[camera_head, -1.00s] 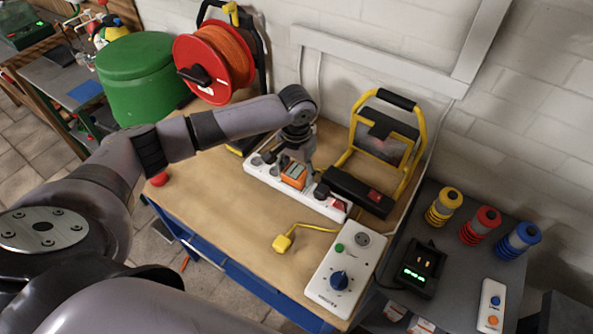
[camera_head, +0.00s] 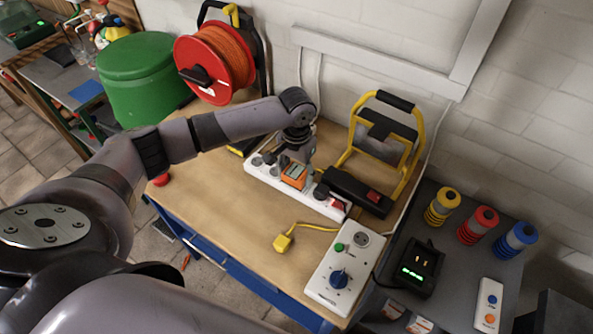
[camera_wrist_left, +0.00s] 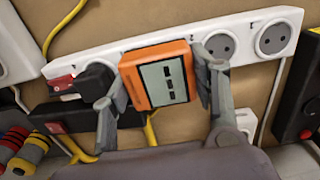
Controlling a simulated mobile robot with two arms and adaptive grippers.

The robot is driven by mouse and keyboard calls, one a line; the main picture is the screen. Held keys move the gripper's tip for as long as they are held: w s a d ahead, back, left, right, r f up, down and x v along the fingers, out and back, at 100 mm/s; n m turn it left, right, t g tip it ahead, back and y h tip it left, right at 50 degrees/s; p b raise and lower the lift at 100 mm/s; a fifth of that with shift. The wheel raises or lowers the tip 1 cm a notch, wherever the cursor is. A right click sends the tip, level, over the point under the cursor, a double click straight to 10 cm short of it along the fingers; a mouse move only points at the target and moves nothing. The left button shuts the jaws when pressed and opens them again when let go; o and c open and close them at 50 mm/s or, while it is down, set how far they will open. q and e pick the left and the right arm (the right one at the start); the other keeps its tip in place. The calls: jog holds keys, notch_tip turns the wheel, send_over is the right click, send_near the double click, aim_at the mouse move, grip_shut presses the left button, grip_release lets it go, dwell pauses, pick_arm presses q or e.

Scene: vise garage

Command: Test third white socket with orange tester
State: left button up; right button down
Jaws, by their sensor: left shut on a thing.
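The orange tester (camera_head: 293,175) is at the white socket strip (camera_head: 331,208) on the wooden bench. In the left wrist view the tester (camera_wrist_left: 158,76) faces the camera with dark bars on its grey display, in front of the strip (camera_wrist_left: 100,56). My left gripper (camera_head: 292,163) is shut on the tester, with one finger on each side in the left wrist view (camera_wrist_left: 160,88). Whether the tester's pins are fully seated is hidden. My right gripper is not in view.
A yellow work lamp (camera_head: 385,150) and a black box (camera_head: 357,190) stand behind the strip. A red cable reel (camera_head: 210,62) stands at the back left. A white control box (camera_head: 345,268) and a yellow plug (camera_head: 283,242) lie in front.

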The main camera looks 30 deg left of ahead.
pick_arm(q)
jog(key=shift+f, duration=0.55)
jog(key=o, duration=1.8)
notch_tip(320, 180, up, 12)
